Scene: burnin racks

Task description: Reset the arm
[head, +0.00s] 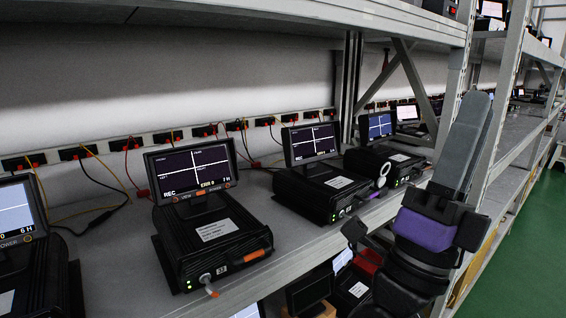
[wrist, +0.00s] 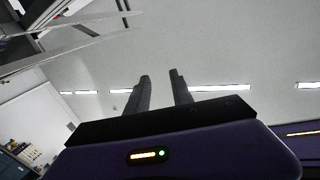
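My gripper (wrist: 160,82) shows in the wrist view with its two dark fingers apart and nothing between them. The fingers point up toward the pale ceiling. A yellow light and a green light glow on its purple body (wrist: 220,150). In the head view my arm (head: 428,230), dark with a purple band and a long grey part, is folded at the right in front of the shelf upright. I cannot make out the fingers there.
A shelf (head: 110,260) holds several black test units with screens; one (head: 215,240) reads REC. A power strip with cables (head: 110,148) runs behind them. A metal upright (head: 500,110) stands close to my arm. Green floor (head: 525,255) is clear at the right.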

